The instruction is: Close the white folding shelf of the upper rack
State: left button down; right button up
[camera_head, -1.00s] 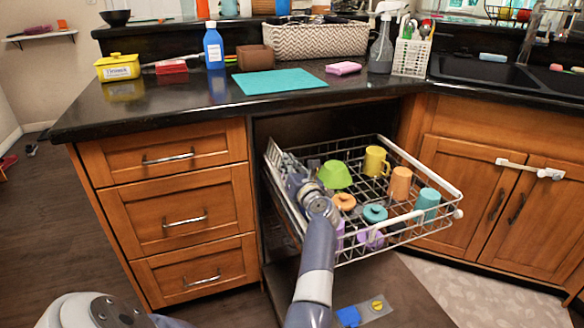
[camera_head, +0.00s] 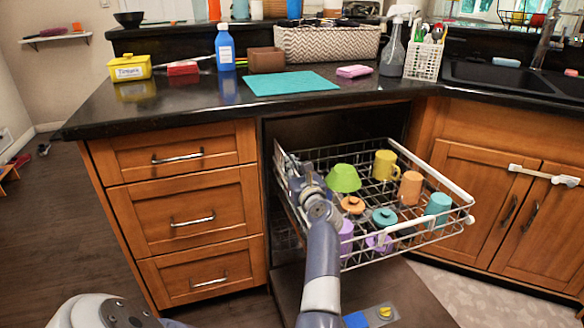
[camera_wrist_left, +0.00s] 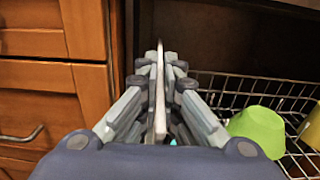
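The upper rack (camera_head: 352,266) is a pulled-out wire basket below the counter. Its white folding shelf (camera_head: 279,158) stands near upright along the left side. In the left wrist view the shelf (camera_wrist_left: 160,95) is a thin white edge between the fingers. My left gripper (camera_head: 297,180) reaches into the rack's left side from the front. In the wrist view its fingers (camera_wrist_left: 160,62) lie close on both sides of the shelf and look shut on it. The arm and gripper hide the shelf's lower part. My right gripper is not in view.
The rack holds a green bowl (camera_head: 343,178), a yellow mug (camera_head: 385,164), an orange cup (camera_head: 410,187), a teal cup (camera_head: 438,206) and other cups. Wooden drawers (camera_head: 190,218) stand close on the left. The counter (camera_head: 165,110) is above.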

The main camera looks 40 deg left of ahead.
pick_arm(q)
jog(key=c, duration=1.8)
grip_release()
notch_tip(320, 180, up, 10)
jog(key=shift+f, duration=0.1)
